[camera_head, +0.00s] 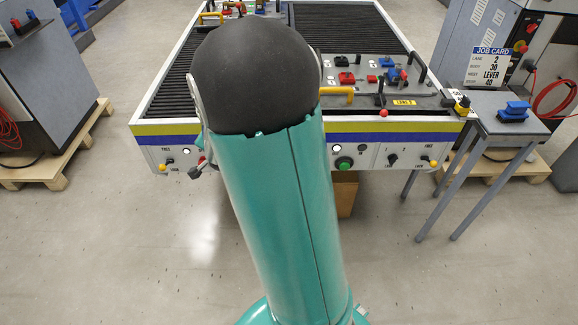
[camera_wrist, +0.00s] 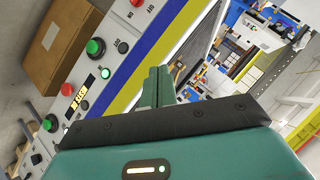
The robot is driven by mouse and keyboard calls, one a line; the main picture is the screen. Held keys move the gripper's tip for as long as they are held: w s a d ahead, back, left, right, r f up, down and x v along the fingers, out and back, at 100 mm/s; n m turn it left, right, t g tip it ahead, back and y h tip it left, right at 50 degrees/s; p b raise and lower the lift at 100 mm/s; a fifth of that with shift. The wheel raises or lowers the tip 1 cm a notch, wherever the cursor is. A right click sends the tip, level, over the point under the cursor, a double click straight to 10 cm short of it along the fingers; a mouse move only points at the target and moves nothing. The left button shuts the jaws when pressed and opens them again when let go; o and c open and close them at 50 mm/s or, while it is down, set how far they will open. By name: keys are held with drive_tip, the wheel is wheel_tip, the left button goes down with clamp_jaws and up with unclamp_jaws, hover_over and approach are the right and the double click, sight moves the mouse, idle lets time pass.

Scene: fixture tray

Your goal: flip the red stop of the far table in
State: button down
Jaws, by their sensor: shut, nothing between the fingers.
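The wide machine table (camera_head: 230,132) stands ahead, with a yellow and blue stripe on its front. On its right half a grey fixture plate (camera_head: 425,88) carries a red block (camera_head: 346,78), a smaller red piece (camera_head: 372,79) and blue pieces. At the far end, beyond my arm, another fixture with yellow handles (camera_head: 211,15) and small red parts is partly hidden. I cannot tell which red part is the stop. My gripper (camera_wrist: 159,86) is shut and empty in the wrist view, beside the striped table front. My arm hides it in the head view.
The table front has a green button (camera_head: 344,163) and several knobs; the wrist view shows a red button (camera_wrist: 67,89) there. A side table (camera_head: 490,125) with a blue part and a job card (camera_head: 491,65) stand right. A cardboard box (camera_wrist: 63,45) sits underneath. The near floor is clear.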

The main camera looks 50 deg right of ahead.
drive_tip(key=s+d+f+m+h, duration=0.3)
drive_tip(key=d+f+m, duration=0.1)
drive_tip(key=d+f, duration=0.4)
drive_tip(key=s+d+f+m+h, duration=0.2)
drive_tip(key=d+f+m, duration=0.3)
drive_tip(key=f, duration=0.4)
drive_tip(key=s+d+f+m+h, duration=0.1)
drive_tip(key=s+f+m+h, duration=0.1)
drive_tip(key=s+f, duration=0.4)
drive_tip(key=s+d+f+m+t+h, duration=0.1)
drive_tip(key=s+d+f+m, duration=0.1)
drive_tip(key=s+f, duration=0.4)
drive_tip(key=s, duration=0.2)
drive_tip(key=shift+s+d+t+h, duration=0.3)
drive_tip(key=shift+s+h, duration=0.1)
drive_tip(key=shift+w, duration=0.1)
drive_tip(key=x, duration=1.4)
